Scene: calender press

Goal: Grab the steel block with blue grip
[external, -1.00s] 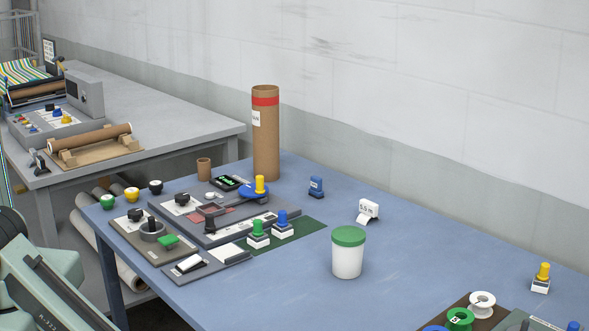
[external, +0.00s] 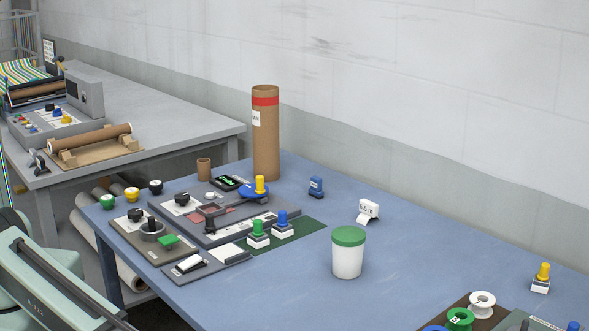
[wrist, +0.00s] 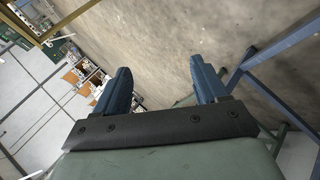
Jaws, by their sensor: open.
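A small pale block with a blue grip (external: 282,226) stands upright on the dark green mat (external: 304,230) on the blue table in the external view. It is just right of a similar block with a green grip (external: 258,234). My gripper (wrist: 160,90) shows in the wrist view with its two blue fingers wide apart and nothing between them. It points at floor and distant furniture, and the block is not visible there. In the external view only my arm shows at the lower left; the fingers are out of frame.
Left of the mat are grey panels with knobs (external: 225,215). A tall cardboard tube (external: 266,135) stands behind. A white jar with a green lid (external: 347,255) stands to the right, and a blue labelled item (external: 316,187) lies further back. The table's right middle is mostly clear.

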